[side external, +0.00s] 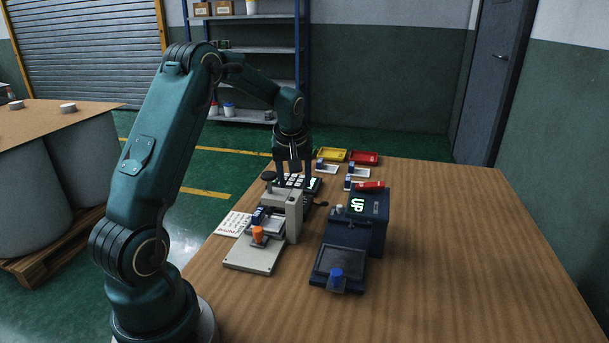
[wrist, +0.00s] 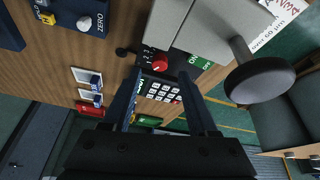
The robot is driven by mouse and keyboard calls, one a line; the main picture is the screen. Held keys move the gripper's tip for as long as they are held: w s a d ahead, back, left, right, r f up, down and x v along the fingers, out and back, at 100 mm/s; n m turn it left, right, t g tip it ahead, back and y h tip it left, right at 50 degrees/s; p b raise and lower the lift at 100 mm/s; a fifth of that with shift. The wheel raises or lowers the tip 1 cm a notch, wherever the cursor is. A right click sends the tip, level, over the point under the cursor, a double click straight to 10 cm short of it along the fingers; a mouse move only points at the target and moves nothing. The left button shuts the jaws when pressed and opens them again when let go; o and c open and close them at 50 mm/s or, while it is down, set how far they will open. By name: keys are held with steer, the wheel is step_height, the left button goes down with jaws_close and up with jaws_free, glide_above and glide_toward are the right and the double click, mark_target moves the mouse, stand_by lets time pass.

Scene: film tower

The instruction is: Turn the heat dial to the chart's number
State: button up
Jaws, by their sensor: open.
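The heat dial appears to be the red knob (wrist: 160,65) on the dark front panel of a grey press, with small marks beside it; it is hidden in the side view. The press (side external: 293,213) stands on the table. My gripper (side external: 293,182) points down behind the press. In the wrist view my gripper (wrist: 162,73) is open, its fingertips on either side of the red knob; I cannot tell whether they touch it. The chart seems to be the white paper (side external: 234,223) left of the press, partly visible in the wrist view (wrist: 284,20); its number is not readable.
A keypad (wrist: 164,94) lies close to the dial. The press's black round lever knob (wrist: 258,80) stands out beside my gripper. A navy device (side external: 366,226) reads UP. Yellow (side external: 332,155) and red (side external: 364,158) trays sit behind. The table's right side is clear.

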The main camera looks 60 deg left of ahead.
steer(key=shift+x, duration=1.85)
jaws_close()
steer(key=m, duration=0.2)
steer(key=m+t+h, duration=0.1)
steer(key=m, duration=0.2)
steer(key=shift+s+a+h, duration=0.15)
steer(key=shift+s+h, duration=0.05)
steer(key=shift+h, duration=0.1)
steer(key=m+h, duration=0.1)
steer(key=m, duration=0.2)
steer(key=m+t+h, duration=0.1)
steer(key=m, duration=0.2)
steer(key=shift+a+m, duration=0.15)
steer(key=shift+m, duration=0.15)
steer(key=shift+h, duration=0.3)
